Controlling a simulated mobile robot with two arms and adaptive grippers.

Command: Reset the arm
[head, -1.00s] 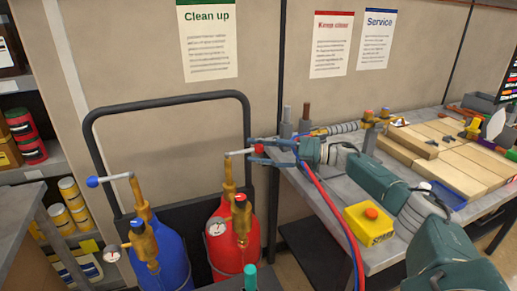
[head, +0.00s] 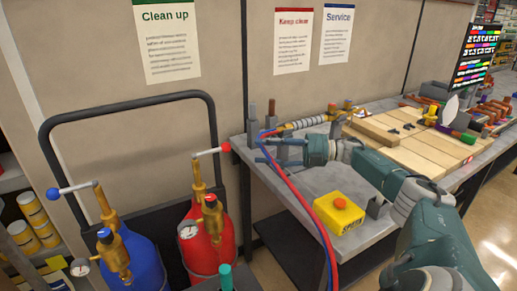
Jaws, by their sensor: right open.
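My right gripper (head: 266,149) is open and empty, above the left end of the workbench. Its arm comes in from the right, across the bench. Its fingers point left and stand apart from the red-knobbed lever (head: 225,148) on the red gas cylinder (head: 208,240). The blue gas cylinder (head: 138,262) stands to the left, with a blue-knobbed lever (head: 56,193) pointing left. My left gripper is out of view.
A black cart frame (head: 130,112) stands behind the cylinders. The workbench (head: 300,180) carries a yellow box with an orange button (head: 339,213), wooden boards (head: 420,148) and brass fittings. Red and blue hoses (head: 300,200) hang over its front. Shelves with yellow cans (head: 38,222) are at left.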

